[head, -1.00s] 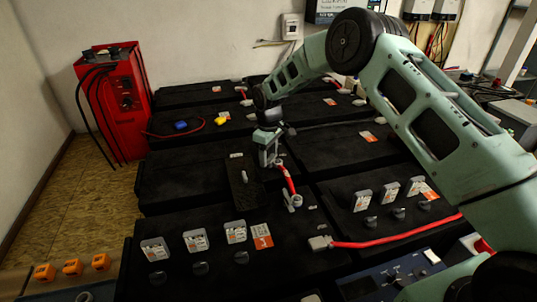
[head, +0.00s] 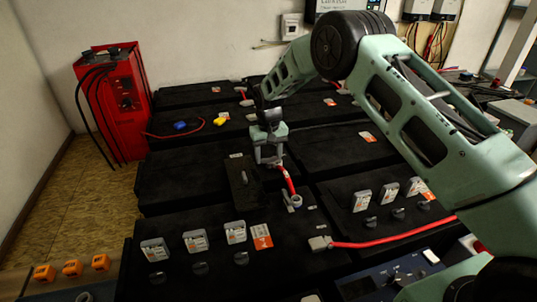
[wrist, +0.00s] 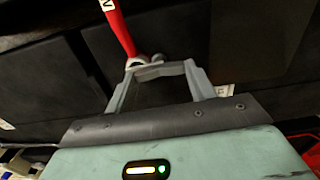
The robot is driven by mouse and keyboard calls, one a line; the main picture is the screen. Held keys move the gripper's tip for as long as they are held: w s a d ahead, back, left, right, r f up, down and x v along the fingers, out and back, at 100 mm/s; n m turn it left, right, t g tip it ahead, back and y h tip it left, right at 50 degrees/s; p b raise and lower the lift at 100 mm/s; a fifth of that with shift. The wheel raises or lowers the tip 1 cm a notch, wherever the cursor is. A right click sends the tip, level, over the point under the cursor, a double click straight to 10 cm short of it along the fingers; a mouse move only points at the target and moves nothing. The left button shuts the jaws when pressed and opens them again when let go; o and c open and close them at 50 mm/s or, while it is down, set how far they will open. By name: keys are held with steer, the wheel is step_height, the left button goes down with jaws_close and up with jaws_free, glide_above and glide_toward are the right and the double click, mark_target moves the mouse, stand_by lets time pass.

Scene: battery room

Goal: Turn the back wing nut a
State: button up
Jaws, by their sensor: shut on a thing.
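My gripper (head: 269,162) points down at the back end of a short red cable (head: 288,181), on the rear edge of a black battery block. It is shut on the small grey back wing nut (wrist: 158,58), which shows between its fingertips in the wrist view. In the head view the fingers hide this nut. The red cable leads from a lug beside the nut toward the camera. At its front end a grey terminal with a fastener (head: 292,201) stands clear of my gripper.
A dark plate with a small grey piece (head: 243,180) lies just left of the cable. Black battery blocks (head: 180,180) fill the middle. Several grey-and-white boxes stand in front. Another red cable (head: 395,240) runs to the right. A red cabinet (head: 112,105) stands at the left.

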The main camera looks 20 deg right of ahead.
mark_target(268, 158)
stand_by(0.6)
steer(key=o, duration=1)
steer(key=shift+r, duration=0.1)
step_height(268, 158, up, 17)
steer(key=shift+r, duration=0.15)
steer(key=s+a+r+n+p, duration=0.1)
steer(key=s+a+r, duration=0.25)
steer(key=s, duration=0.35)
steer(key=s+a+r+n+y+p, duration=0.15)
steer(key=s+a, duration=0.25)
steer(key=s, duration=0.4)
steer(key=s+a+r+n, duration=0.1)
steer(key=s+a+r, duration=0.2)
steer(key=s, duration=0.4)
steer(key=s+d+n, duration=0.1)
steer(key=s, duration=0.6)
steer(key=s+d+f+n+p, duration=0.1)
steer(key=s, duration=0.7)
steer(key=s+d+n+h+p, duration=0.1)
steer(key=s+d+n, duration=0.1)
steer(key=s, duration=0.6)
steer(key=shift+s+d+f, duration=0.1)
steer(key=shift+f, duration=0.1)
